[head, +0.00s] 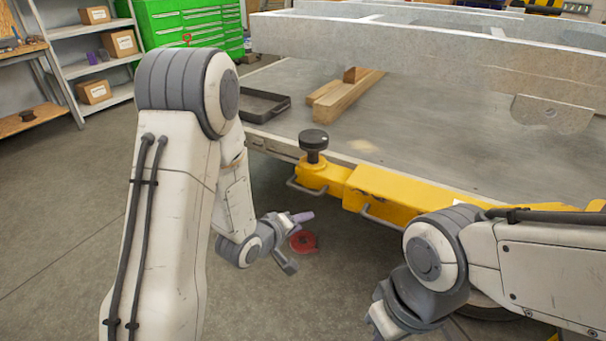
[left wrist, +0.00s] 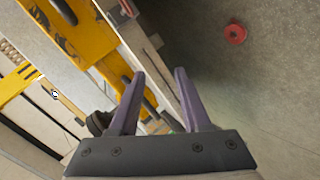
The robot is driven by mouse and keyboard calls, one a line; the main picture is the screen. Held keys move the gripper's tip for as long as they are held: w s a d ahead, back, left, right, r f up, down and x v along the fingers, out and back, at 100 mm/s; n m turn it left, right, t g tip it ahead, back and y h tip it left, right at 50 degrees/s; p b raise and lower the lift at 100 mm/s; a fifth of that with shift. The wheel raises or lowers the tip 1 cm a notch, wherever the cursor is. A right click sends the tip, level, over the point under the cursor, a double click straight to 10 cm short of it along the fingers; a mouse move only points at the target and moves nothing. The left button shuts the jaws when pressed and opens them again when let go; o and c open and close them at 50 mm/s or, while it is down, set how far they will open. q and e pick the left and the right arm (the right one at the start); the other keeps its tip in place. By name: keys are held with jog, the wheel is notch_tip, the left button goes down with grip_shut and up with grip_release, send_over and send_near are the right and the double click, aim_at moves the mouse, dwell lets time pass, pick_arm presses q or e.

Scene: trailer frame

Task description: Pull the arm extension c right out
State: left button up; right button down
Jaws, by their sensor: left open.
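The yellow arm extension (head: 322,174) juts from under the trailer deck's near edge, with a black round knob (head: 314,140) on top and metal loop handles on its side. Yellow parts also show in the left wrist view (left wrist: 88,38), with a dark bar behind the fingers. My left gripper (head: 296,241) is open and empty, below and in front of the extension's end, apart from it in the head view. Its purple fingers (left wrist: 158,72) are spread in the wrist view. My right gripper (head: 386,312) is at the bottom, partly hidden; its fingers are unclear.
A red round object (head: 304,242) lies on the floor beyond my left gripper. The trailer deck (head: 430,150) carries wooden blocks (head: 343,95) and a black tray (head: 264,104). A green tool cabinet (head: 195,25) and shelves stand behind. The floor at left is clear.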

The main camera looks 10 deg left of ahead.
aim_at(300, 190)
pick_arm(q)
jog(key=a+r+n+t+p, duration=0.2)
jog(key=a+r+n+t, duration=0.2)
jog(key=a+n, duration=0.15)
jog(key=x, duration=0.7)
jog(key=p+x, duration=0.1)
jog(key=x, duration=0.2)
jog(key=shift+w+d, duration=0.3)
jog(key=shift+d, duration=0.15)
pick_arm(e)
notch_tip(300, 190, up, 4)
jog(key=shift+r, duration=0.1)
pick_arm(q)
grip_shut()
jog(key=shift+a, duration=0.1)
